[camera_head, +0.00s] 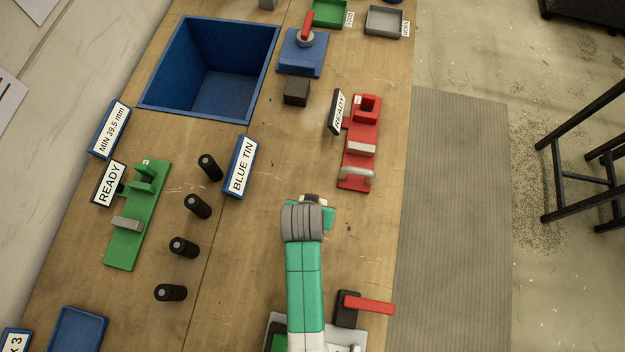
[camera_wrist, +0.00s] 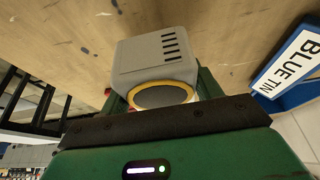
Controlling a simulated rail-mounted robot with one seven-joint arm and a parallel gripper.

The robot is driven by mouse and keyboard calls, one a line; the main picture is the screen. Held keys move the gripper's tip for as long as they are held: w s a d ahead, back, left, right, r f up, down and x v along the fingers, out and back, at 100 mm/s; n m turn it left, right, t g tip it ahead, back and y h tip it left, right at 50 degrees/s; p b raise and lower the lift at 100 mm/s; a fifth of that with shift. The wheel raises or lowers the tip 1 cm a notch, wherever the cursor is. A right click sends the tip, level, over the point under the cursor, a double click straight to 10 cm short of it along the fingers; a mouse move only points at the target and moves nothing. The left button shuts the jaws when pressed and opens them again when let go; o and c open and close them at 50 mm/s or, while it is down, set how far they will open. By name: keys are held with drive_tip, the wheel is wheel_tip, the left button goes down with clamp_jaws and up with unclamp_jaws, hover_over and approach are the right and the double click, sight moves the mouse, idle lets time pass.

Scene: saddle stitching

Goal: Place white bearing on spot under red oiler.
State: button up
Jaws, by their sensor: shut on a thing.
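My gripper (camera_head: 313,203) is at the end of my green and grey arm, over the middle of the table. In the wrist view, green fingers flank a pale grey piece (camera_wrist: 155,60) with dark slots and a dark round face ringed in yellow. My gripper is shut on this piece; I cannot tell whether it is the white bearing. A red fixture (camera_head: 358,150) with a READY sign stands up and to the right of my gripper. A red lever (camera_head: 306,28) stands on a blue block farther back. I cannot tell which red thing is the oiler; no marked spot is clear.
A big blue bin (camera_head: 150,105) is at the back left, with a BLUE TIN sign (camera_head: 240,167) near it. Several black cylinders (camera_head: 197,206) stand left of my arm, beside a green fixture (camera_head: 125,240). A red-handled block (camera_head: 348,308) is at the front right. Bare wood lies around my gripper.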

drive_tip(key=shift+w, duration=0.3)
drive_tip(key=shift+s+x, duration=0.2)
drive_tip(key=shift+x, duration=0.7)
drive_tip(key=shift+s+x, duration=0.2)
drive_tip(key=shift+x, duration=0.7)
drive_tip(key=shift+f, duration=0.2)
drive_tip(key=shift+f, duration=0.1)
drive_tip(key=o, duration=1.2)
drive_tip(key=p+v, duration=0.1)
drive_tip(key=v, duration=1.1)
